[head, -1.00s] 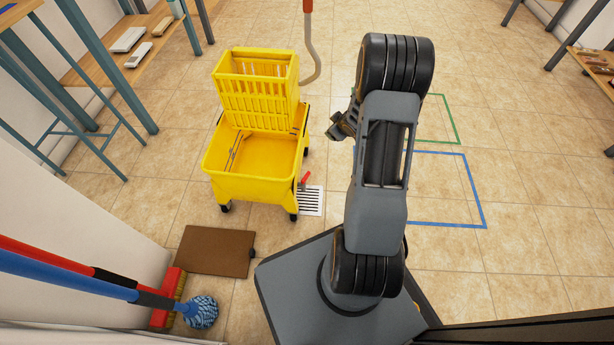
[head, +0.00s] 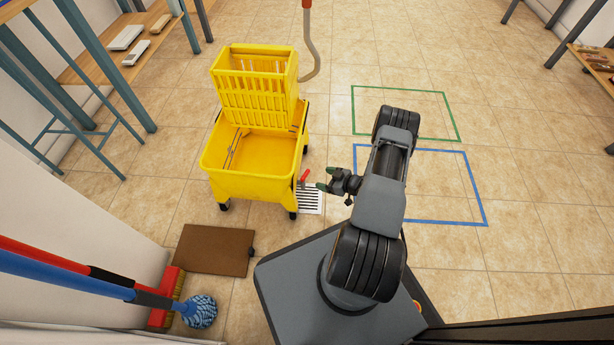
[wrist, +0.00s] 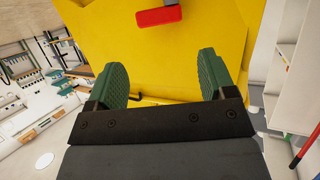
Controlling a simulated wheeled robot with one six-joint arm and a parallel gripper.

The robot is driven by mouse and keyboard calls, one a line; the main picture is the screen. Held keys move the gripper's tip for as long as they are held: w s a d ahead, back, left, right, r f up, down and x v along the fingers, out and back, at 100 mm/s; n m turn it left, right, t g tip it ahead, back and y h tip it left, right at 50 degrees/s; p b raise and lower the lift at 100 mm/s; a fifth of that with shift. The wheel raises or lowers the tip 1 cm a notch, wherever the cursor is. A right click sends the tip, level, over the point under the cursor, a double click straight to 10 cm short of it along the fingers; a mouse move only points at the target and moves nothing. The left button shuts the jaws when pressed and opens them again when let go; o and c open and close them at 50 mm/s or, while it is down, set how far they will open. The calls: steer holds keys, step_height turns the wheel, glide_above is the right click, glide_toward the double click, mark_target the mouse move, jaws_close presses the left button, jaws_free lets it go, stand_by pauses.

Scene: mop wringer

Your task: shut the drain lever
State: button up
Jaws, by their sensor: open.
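The drain lever has a red handle (head: 305,175) and sits on the right side of the yellow mop bucket (head: 252,172). In the wrist view the red handle (wrist: 159,17) shows at the top, ahead of my fingertips and roughly between them, in front of the yellow bucket wall (wrist: 190,60). My gripper (head: 325,179) is open and empty, a short way to the right of the handle and apart from it. In the wrist view its two green fingers (wrist: 163,78) are spread. How the lever joins the bucket is mostly hidden.
A white floor drain grate (head: 311,200) lies below the lever. The yellow wringer (head: 258,85) stands on the bucket's far side. A brown mat (head: 213,250), a red broom and a blue mop head (head: 200,311) are at lower left.

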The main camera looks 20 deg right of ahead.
mark_target(306, 174)
steer(key=b+x, duration=0.3)
steer(key=x, duration=0.6)
steer(key=shift+w+a+f, duration=0.1)
steer(key=shift+f, duration=0.05)
steer(key=c, duration=0.7)
steer(key=shift+o, duration=0.2)
steer(key=n+g+y, duration=0.1)
steer(key=n+g, duration=0.1)
steer(key=n+g+y, duration=0.2)
steer(key=shift+w+a+n+y, duration=0.15)
steer(key=shift+w+n+y, duration=0.15)
steer(key=shift+w+n, duration=0.1)
steer(key=o, duration=0.7)
steer(key=shift+c, duration=0.2)
